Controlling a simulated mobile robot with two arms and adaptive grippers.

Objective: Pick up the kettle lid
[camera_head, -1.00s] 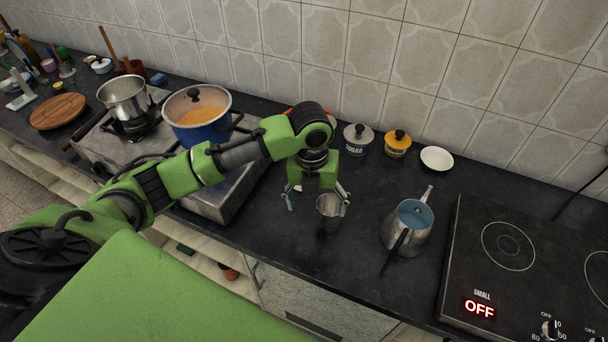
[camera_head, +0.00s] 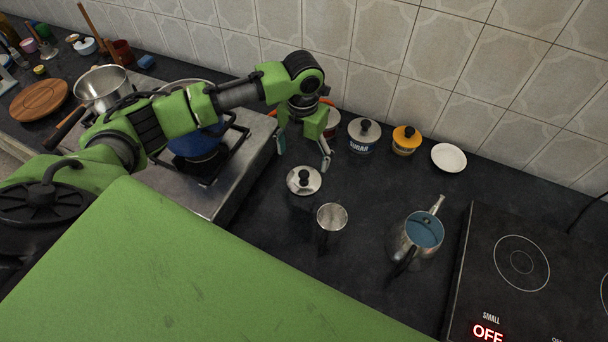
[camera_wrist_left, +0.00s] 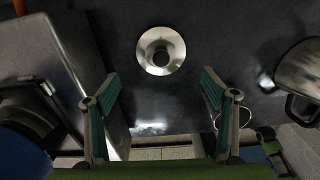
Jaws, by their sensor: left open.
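The kettle lid (camera_head: 304,181), a round silver disc with a black knob, lies on the dark counter between the stove and a steel tumbler (camera_head: 332,216). My left gripper (camera_head: 303,152) is open and empty, its fingers pointing down just behind the lid in the head view. In the left wrist view, the lid (camera_wrist_left: 161,65) lies ahead of and centred between the two spread fingertips (camera_wrist_left: 160,78), touching neither. The steel kettle (camera_head: 407,247) stands to the right with its top open and blue inside.
A sugar jar (camera_head: 362,146), a yellow jar (camera_head: 406,141) and a white saucer (camera_head: 449,158) stand along the wall. The stove (camera_head: 225,178) with a blue pot is on the left. A hot plate (camera_head: 506,222) reading OFF is on the right. Counter between tumbler and kettle is clear.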

